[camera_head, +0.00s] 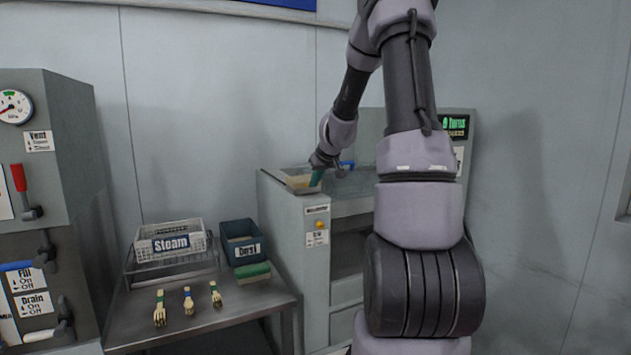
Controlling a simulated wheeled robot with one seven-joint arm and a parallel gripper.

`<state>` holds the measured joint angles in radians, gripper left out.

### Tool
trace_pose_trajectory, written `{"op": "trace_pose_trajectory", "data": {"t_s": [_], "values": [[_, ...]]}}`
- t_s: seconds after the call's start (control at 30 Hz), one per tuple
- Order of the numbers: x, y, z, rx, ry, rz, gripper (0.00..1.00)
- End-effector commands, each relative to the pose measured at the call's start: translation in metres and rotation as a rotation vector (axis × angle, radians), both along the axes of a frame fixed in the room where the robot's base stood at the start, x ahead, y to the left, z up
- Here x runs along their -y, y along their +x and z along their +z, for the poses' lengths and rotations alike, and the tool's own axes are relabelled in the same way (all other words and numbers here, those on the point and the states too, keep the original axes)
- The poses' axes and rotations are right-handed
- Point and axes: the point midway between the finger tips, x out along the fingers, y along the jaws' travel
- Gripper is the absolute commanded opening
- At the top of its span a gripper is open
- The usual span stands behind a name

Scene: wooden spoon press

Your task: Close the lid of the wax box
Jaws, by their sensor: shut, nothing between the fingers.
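The likely wax box is an open-topped compartment (284,174) at the left end of the grey machine's top, with tan material (299,181) showing inside. No label that I can read names it. My gripper (318,173) is small in view, pointing down over the right side of this compartment. It is shut with nothing in it. A teal piece shows at its tip; I cannot tell whether it is a finger or part of the box. The lid is not clearly seen, and my arm hides part of the machine's top. Contact with the box cannot be told.
A grey control cabinet (70,150) stands at the far left.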

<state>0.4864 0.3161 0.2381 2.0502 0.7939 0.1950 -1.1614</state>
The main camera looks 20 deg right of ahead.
Motion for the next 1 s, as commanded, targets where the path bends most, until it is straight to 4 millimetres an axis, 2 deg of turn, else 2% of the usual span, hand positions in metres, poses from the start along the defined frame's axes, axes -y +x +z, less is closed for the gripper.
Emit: {"op": "trace_pose_trajectory", "data": {"t_s": [0.03,0.33,0.47,0.67,0.7,1.0], "values": [[-0.003,0.0,-0.014,-0.02,0.01,0.003,0.0],[-0.003,0.007,-0.009,-0.011,0.007,0.002,0.0],[-0.001,0.002,0.007,-0.003,0.004,0.003,0.0],[0.008,-0.015,0.048,0.01,-0.002,0.0,0.0],[0.009,-0.022,0.039,0.003,0.002,-0.002,0.0],[0.012,-0.067,0.02,0.003,0.002,-0.006,0.0]]}}
